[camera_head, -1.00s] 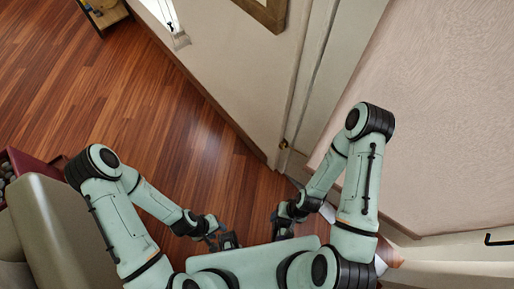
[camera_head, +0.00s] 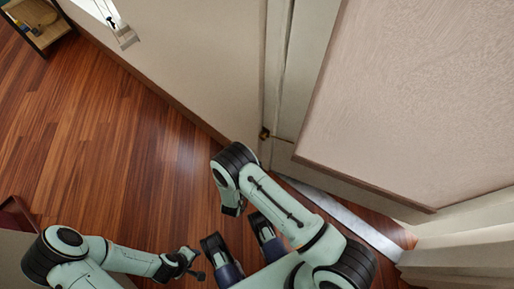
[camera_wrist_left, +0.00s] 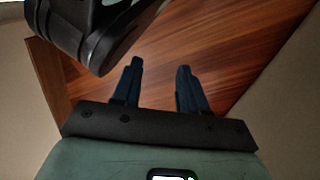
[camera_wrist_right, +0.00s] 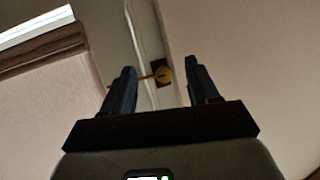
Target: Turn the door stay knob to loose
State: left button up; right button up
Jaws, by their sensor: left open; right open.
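In the head view, the right gripper's dark blue fingers (camera_head: 236,230) are spread at bottom centre. A small brass fitting (camera_head: 264,133) shows on the pale frame; I cannot tell whether it is the same knob. My left gripper (camera_head: 188,265) is low at the left; its wrist view shows open, empty fingers (camera_wrist_left: 160,66) above wood floor.
A pale wall panel (camera_head: 420,100) with a brown lower edge fills the right side. A grey threshold strip (camera_head: 345,222) crosses the floor. The wooden floor (camera_head: 100,130) is clear at left. A small shelf (camera_head: 38,30) stands at the far upper left.

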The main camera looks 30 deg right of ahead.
aim_at(263, 136)
pick_arm(q)
jog(key=s+a+f+g+b, duration=0.1)
jog(key=s+f+g+b, duration=0.1)
jog(key=s+f+b, duration=0.3)
notch_tip(263, 136, down, 4)
jog(key=shift+s+a+f+b, duration=0.15)
jog(key=shift+a+b, duration=0.1)
jog(key=shift+b, duration=0.65)
pick_arm(e)
jog(key=w+d+r+m+h, duration=0.1)
jog(key=w+d+m+h, duration=0.1)
jog(key=w+d+h, duration=0.3)
jog(key=w+d, duration=0.1)
jog(key=d, duration=0.1)
jog(key=shift+w+d+m+t+h, duration=0.3)
jog(key=shift+m, duration=0.1)
jog(key=shift+r, duration=0.1)
jog(key=c, duration=1)
